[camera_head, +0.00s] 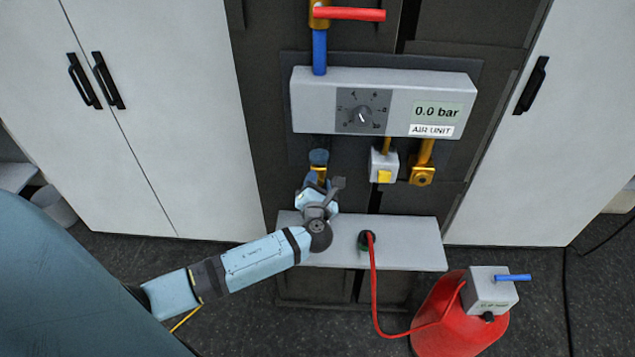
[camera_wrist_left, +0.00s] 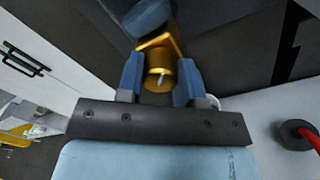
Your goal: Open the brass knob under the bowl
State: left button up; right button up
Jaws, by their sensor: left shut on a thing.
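The blue bowl (camera_head: 318,157) hangs under the left end of the air unit, and its underside shows at the top of the left wrist view (camera_wrist_left: 149,15). The brass knob (camera_wrist_left: 159,77) sits just under the bowl, with a small pale pin or opening at its end. My left gripper (camera_wrist_left: 160,82) is shut on the knob, one blue finger on each side. In the head view my left gripper (camera_head: 317,182) reaches up to the bowl from below and partly hides the knob. My right gripper is not in view.
The air unit (camera_head: 457,90) reads 0.0 bar and has a dial. A red-handled valve (camera_head: 349,14) sits above. A yellow button (camera_head: 384,176) and brass fitting (camera_head: 422,176) hang to the right. A grey shelf (camera_head: 415,250) carries a red hose (camera_head: 373,290) leading to a red tank (camera_head: 445,318).

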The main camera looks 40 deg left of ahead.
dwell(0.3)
pick_arm(q)
jog(key=o, duration=0.9)
jog(key=shift+b+v, duration=1.25)
jog(key=shift+v, duration=5.65)
jog(key=shift+f, duration=0.1)
